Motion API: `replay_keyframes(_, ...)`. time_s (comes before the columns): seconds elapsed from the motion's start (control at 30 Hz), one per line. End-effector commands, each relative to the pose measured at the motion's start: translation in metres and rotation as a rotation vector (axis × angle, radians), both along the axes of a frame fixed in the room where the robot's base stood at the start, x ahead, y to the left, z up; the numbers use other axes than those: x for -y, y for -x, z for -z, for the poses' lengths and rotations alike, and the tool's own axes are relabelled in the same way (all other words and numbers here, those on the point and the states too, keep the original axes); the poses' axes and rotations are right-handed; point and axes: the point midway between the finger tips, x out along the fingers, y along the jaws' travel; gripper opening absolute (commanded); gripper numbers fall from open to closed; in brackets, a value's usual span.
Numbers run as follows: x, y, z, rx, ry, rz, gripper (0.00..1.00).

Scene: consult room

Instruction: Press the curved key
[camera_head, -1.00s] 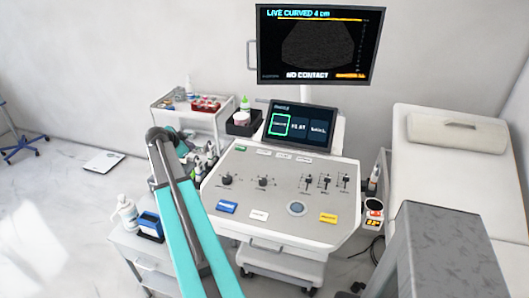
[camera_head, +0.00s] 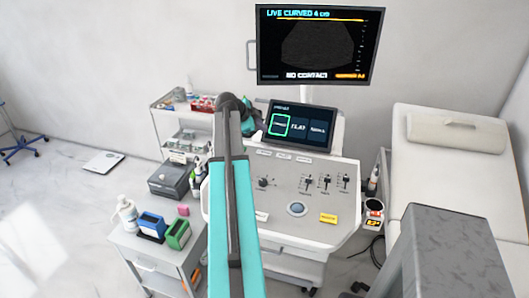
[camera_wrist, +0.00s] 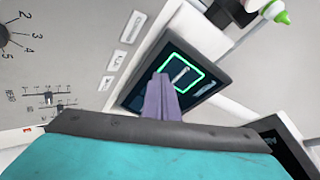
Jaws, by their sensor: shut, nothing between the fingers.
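The curved key (camera_head: 279,124) is the left tile on the small tilted touch panel (camera_head: 316,144), outlined in bright green. In the wrist view the same green-outlined key (camera_wrist: 184,73) is on the dark panel, turned sideways. My gripper (camera_wrist: 164,80) shows there as purple fingers held together and empty. Their tips overlap the near lower edge of the key in the picture; whether they touch the glass I cannot tell. In the head view my arm hides the fingertips, and only a teal part of the hand shows just left of the panel.
The large monitor (camera_head: 318,45) above reads "LIVE CURVED 4 cm" and "NO CONTACT". The console (camera_head: 335,205) with knobs and sliders lies below the panel. A white bottle with a green cap (camera_wrist: 268,10) is close by in the wrist view. An exam couch (camera_head: 425,160) stands right.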

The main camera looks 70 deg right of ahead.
Motion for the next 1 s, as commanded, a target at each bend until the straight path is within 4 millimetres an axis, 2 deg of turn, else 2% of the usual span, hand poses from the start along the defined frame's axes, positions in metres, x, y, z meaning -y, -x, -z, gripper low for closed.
replay_keyframes(0.47, -0.002, -0.004, 0.004, 0.0, 0.0, -0.006, 0.0)
replay_keyframes(0.67, -0.002, -0.004, 0.017, -0.001, 0.0, -0.007, 0.0)
replay_keyframes(1.0, -0.003, -0.005, 0.049, 0.0, -0.001, -0.007, 0.0)
